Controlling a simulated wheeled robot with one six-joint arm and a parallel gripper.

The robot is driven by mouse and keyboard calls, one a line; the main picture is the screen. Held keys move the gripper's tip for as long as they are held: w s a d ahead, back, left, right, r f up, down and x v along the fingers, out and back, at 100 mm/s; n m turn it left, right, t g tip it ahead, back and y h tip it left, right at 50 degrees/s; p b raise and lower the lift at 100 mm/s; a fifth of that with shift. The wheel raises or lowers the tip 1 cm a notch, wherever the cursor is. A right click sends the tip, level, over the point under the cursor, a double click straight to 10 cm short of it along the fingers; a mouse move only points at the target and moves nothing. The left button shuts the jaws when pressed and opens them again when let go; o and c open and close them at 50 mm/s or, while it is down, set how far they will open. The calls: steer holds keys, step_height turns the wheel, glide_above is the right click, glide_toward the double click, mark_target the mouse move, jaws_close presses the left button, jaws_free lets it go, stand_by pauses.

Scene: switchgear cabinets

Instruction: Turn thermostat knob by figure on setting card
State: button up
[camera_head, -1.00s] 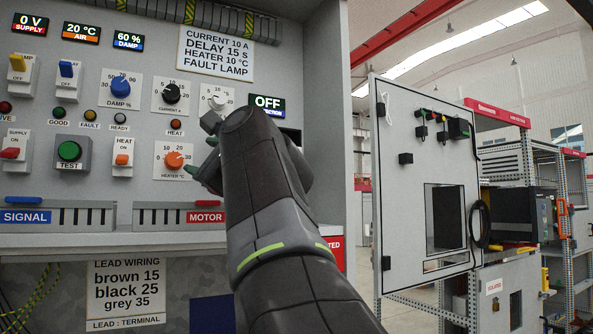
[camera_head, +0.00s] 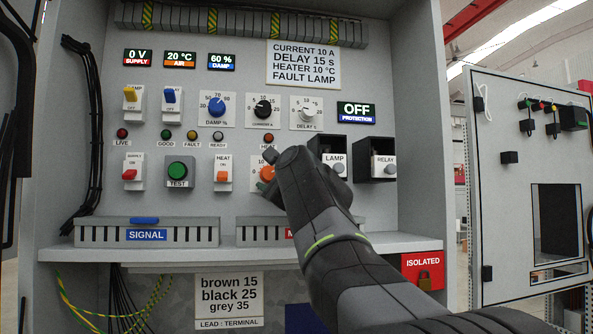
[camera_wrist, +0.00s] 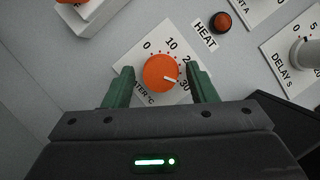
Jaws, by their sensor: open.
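The thermostat knob (camera_wrist: 160,72) is orange, on a white "HEATER °C" plate with figures 0, 10, 20 and 30. Its white pointer line points right and slightly down, close to the 30. In the head view the knob (camera_head: 267,174) is partly hidden by my gripper (camera_head: 266,170). The setting card (camera_head: 303,64) reads "CURRENT 10 A, DELAY 15 s, HEATER 10 °C, FAULT LAMP". In the wrist view my gripper (camera_wrist: 162,78) is open, its green fingers on either side of the knob. I cannot tell whether they touch it.
The red heat lamp (camera_wrist: 221,22) and delay knob (camera_wrist: 305,53) are close by. A heat switch (camera_head: 223,174) stands left of the knob. A ledge with the motor duct (camera_head: 262,233) is below. Lamp (camera_head: 336,165) and relay (camera_head: 385,165) slots lie right.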

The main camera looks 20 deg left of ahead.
steer(key=c, duration=1)
steer(key=shift+r+n, duration=0.1)
steer(key=shift+n, duration=0.3)
steer(key=n+g, duration=0.2)
steer(key=n, duration=0.2)
steer(key=shift+w+h, duration=0.1)
steer(key=shift+h, duration=0.2)
steer(key=n+g+h, duration=0.1)
steer(key=n, duration=0.3)
steer(key=shift+r, duration=0.2)
steer(key=n+h, duration=0.2)
steer(key=n, duration=0.2)
steer(key=shift+a, duration=0.1)
steer(key=shift+r+n+h, duration=0.1)
steer(key=shift+n+h, duration=0.8)
steer(key=shift+n, duration=0.6)
